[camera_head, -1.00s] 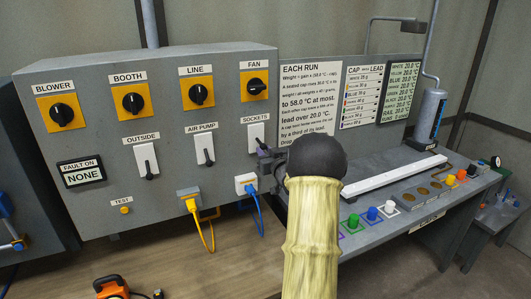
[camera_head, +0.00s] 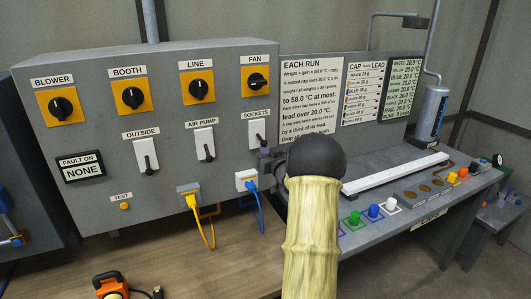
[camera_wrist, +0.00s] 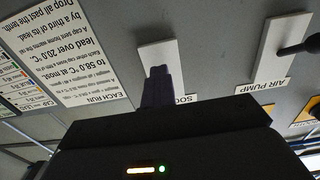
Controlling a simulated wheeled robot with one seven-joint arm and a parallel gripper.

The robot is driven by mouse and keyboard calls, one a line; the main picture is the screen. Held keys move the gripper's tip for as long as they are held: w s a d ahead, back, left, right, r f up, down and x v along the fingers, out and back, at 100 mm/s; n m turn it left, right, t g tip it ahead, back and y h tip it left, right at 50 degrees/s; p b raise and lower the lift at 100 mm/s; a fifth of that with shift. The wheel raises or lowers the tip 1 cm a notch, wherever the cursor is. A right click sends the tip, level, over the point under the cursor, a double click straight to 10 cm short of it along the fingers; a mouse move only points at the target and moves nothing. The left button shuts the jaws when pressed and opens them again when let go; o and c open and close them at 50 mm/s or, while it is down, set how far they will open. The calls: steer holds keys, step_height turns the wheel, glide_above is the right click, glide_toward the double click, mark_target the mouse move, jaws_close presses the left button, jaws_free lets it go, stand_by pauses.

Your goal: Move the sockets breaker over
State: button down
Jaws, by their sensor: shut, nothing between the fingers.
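The sockets breaker (camera_head: 257,129) is a white upright plate under the SOCKETS label, at the right end of the grey panel. My gripper (camera_head: 263,147) is at its lower part, with my black and pale-yellow arm reaching up from below. In the wrist view the dark purple fingers (camera_wrist: 158,85) are together, with nothing seen between them, in front of the white sockets breaker plate (camera_wrist: 168,58). The breaker's lever cannot be made out; the fingers may hide it. I cannot tell whether they touch it.
The air pump breaker (camera_head: 205,143) and outside breaker (camera_head: 146,155) are to the left, levers down. Yellow (camera_head: 203,222) and blue (camera_head: 255,208) plugged cables hang below. A bench with coloured caps (camera_head: 374,212) stands right. The fault display (camera_head: 83,170) reads NONE.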

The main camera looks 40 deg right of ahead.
steer(key=shift+w+d+f+b, duration=0.1)
steer(key=shift+w+f+b, duration=0.15)
steer(key=shift+f+b, duration=0.4)
steer(key=c, duration=2.1)
jaws_free()
steer(key=o, duration=0.4)
steer(key=shift+f, duration=0.1)
steer(key=b+v, duration=0.5)
steer(key=v, duration=1.2)
steer(key=shift+s, duration=0.15)
